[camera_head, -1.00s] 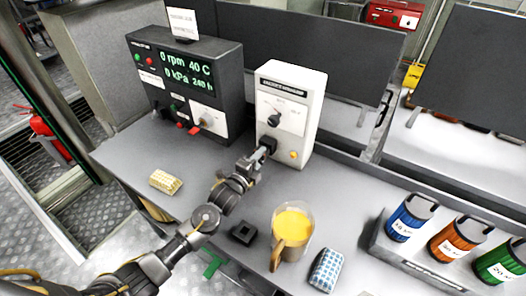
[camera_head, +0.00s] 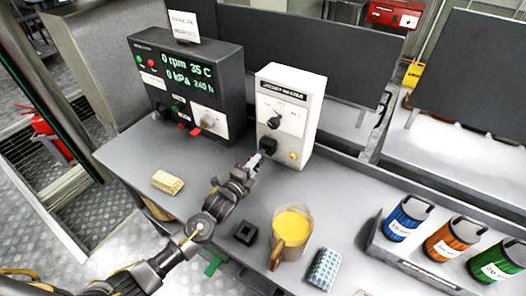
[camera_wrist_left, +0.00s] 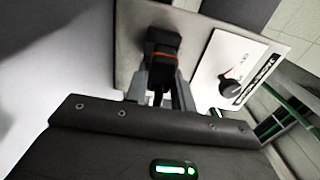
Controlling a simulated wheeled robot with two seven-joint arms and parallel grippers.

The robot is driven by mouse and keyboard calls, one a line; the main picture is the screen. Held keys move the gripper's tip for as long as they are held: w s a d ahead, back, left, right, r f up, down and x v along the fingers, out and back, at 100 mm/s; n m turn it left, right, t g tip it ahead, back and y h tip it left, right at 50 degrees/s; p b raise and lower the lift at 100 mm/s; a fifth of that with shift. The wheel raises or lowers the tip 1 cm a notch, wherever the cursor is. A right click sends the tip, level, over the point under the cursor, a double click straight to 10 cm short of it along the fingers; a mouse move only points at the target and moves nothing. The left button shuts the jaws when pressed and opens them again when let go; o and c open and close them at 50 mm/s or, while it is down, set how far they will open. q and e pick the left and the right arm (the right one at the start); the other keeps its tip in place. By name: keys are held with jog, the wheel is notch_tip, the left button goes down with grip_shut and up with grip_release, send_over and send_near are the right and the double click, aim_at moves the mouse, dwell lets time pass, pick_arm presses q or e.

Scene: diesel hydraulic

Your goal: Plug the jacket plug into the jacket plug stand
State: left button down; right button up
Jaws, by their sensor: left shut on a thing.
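The white jacket heater box (camera_head: 302,85) stands at the back of the bench, with a black socket block (camera_head: 268,146) low on its front. My left gripper (camera_head: 256,161) is just in front of this block. In the left wrist view its fingers (camera_wrist_left: 161,94) are shut on the black jacket plug (camera_wrist_left: 160,76), which is mostly hidden between them. A dark block with an orange band shows directly beyond; I cannot tell whether plug and block touch. A small black square holder with a hollow, seemingly the jacket plug stand (camera_head: 245,233), sits near the bench's front edge. My right gripper is out of view.
A mug of yellow liquid (camera_head: 291,224) stands right of the stand, with a blue checked pack (camera_head: 324,269) beside it. A yellow block (camera_head: 168,182) lies at left. The dark display box (camera_head: 187,88) stands behind. A tray (camera_head: 420,262) holds coloured canisters at right.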

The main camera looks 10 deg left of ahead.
pick_arm(q)
jog(key=shift+s+a, duration=0.15)
jog(key=shift+s, duration=0.2)
jog(key=shift+p+v, duration=0.8)
jog(key=shift+v, duration=0.15)
jog(key=shift+p+v, duration=0.35)
jog(key=shift+v, duration=0.6)
jog(key=shift+r, duration=0.1)
jog(key=s+a+r+n+y, duration=0.2)
jog(key=s+a+r+y, duration=0.1)
jog(key=r, duration=0.6)
jog(key=s+a+r+n+t+y, duration=0.1)
jog(key=s+a+r, duration=0.4)
jog(key=r, duration=0.5)
jog(key=s+n+y, duration=0.1)
jog(key=y, duration=0.1)
jog(key=shift+s+a+y, duration=0.25)
jog(key=shift+a+y, duration=0.1)
jog(key=shift+y, duration=0.05)
